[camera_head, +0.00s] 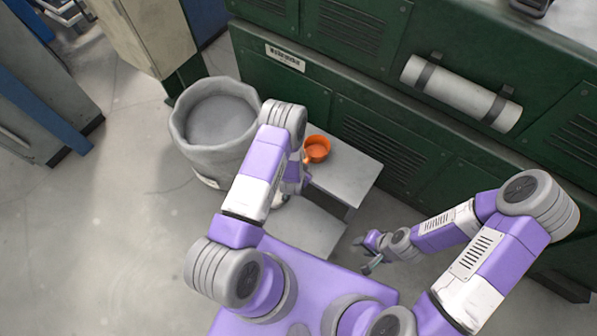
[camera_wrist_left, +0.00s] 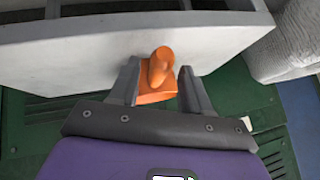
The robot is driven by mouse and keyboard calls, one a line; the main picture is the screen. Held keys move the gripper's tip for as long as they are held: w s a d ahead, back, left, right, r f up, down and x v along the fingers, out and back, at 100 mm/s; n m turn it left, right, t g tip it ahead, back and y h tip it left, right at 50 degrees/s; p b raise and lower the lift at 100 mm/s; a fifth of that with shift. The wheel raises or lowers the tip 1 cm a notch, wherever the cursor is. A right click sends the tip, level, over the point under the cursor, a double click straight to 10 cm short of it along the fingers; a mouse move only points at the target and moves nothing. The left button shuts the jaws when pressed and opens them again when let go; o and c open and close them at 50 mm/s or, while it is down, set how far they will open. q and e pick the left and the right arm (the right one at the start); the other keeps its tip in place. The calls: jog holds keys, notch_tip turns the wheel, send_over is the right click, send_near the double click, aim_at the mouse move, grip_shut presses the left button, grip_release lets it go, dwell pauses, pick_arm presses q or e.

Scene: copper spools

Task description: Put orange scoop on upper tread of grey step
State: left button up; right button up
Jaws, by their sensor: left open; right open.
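The orange scoop (camera_head: 317,149) is at the upper tread of the grey step (camera_head: 348,183), near the tread's back left part. In the left wrist view the scoop (camera_wrist_left: 158,72) is between the two fingers of my left gripper (camera_wrist_left: 160,67), which is open. The scoop overlaps the tread's edge in that view; whether a finger touches it I cannot tell. In the head view my left arm hides most of that gripper. My right gripper (camera_head: 369,262) is open and empty, low to the right of the step.
A large grey barrel (camera_head: 178,130) stands left of the step. Green cabinets (camera_head: 385,155) rise right behind the step, with a white cylinder (camera_head: 460,93) fixed to their front. The lower tread (camera_head: 308,228) is bare. Open floor lies to the left.

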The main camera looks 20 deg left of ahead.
pick_arm(q)
jog(key=p+v, duration=0.3)
jog(key=v, duration=0.9)
jog(key=s+d+r+n+g+h, duration=0.4)
jog(key=s+d, duration=0.5)
jog(key=s, duration=0.4)
jog(key=n+g+h, duration=0.1)
jog(key=n+g, duration=0.1)
jog(key=g, duration=0.1)
jog(key=shift+s+d+h, duration=0.2)
jog(key=shift+s+h, duration=0.15)
jog(key=shift+h, duration=0.05)
